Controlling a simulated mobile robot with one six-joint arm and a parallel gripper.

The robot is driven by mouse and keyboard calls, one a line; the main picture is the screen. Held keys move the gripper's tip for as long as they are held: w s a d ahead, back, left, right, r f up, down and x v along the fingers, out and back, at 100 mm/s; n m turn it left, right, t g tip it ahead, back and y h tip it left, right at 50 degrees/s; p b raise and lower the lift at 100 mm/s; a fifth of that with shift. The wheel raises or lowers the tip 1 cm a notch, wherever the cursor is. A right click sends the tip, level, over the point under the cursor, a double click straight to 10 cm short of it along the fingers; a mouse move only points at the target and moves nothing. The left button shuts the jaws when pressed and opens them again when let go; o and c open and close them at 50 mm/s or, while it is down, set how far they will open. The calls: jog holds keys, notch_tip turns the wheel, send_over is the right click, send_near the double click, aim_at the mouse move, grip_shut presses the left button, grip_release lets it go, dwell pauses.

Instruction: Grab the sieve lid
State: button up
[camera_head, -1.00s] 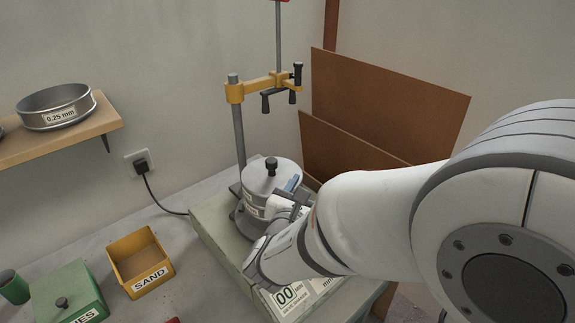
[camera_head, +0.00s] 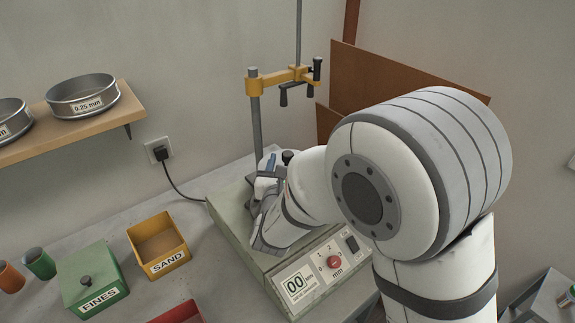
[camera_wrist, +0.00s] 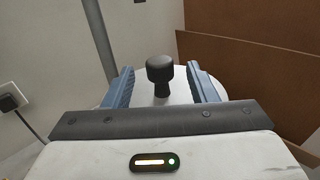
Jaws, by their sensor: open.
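The sieve lid (camera_wrist: 176,94) is a pale round disc with a black knob (camera_wrist: 160,72) standing up from its middle. It sits on top of the sieve on the shaker. In the head view my gripper (camera_head: 272,165) is over the sieve, partly hidden by my wrist. I cannot tell its exact height.
The shaker (camera_head: 308,283) has a post with a yellow clamp arm (camera_head: 285,80) behind the lid. Brown boards (camera_head: 400,80) lean at the right. A yellow SAND box (camera_head: 160,245), a green FINES box (camera_head: 92,280) and a shelf (camera_head: 75,122) with sieves are left.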

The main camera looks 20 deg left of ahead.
jog(key=shift+c, duration=0.2)
grip_shut()
dwell(0.3)
